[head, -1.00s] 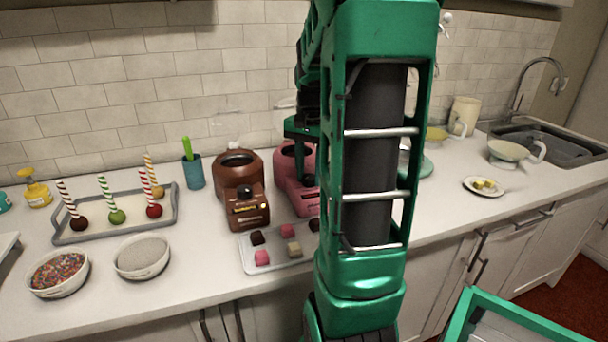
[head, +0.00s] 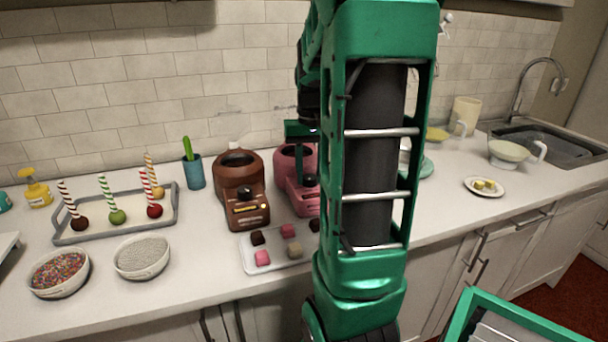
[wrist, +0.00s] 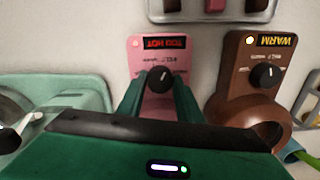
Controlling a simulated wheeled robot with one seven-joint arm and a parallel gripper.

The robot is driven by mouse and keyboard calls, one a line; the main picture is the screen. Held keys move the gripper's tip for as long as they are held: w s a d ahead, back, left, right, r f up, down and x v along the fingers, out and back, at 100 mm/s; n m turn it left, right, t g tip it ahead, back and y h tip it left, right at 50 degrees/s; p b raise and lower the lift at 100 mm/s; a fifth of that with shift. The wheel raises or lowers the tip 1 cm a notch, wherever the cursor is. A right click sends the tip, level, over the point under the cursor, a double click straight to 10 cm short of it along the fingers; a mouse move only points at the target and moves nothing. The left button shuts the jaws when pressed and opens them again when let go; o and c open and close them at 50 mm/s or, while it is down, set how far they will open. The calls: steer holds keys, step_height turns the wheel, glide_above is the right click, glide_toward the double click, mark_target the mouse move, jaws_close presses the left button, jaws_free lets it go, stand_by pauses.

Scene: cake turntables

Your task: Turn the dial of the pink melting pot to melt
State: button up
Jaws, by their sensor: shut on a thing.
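The dial's lower part and the pot body are hidden behind my gripper in the wrist view.
A brown melting pot (head: 239,180) stands close by, its display reading "WARM" in the wrist view (wrist: 265,65). A tray of small cakes (head: 262,266) lies in front of both pots. A teal cup (head: 194,172) stands behind left. Bowls and a cake-pop tray are farther left.

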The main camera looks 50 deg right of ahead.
mark_target(309, 176)
steer(key=shift+r, duration=0.1)
stand_by(0.3)
steer(key=o, duration=0.8)
steer(key=shift+c, duration=0.2)
step_height(309, 176, up, 11)
steer(key=shift+w+f, duration=0.1)
steer(key=shift+f, duration=0.1)
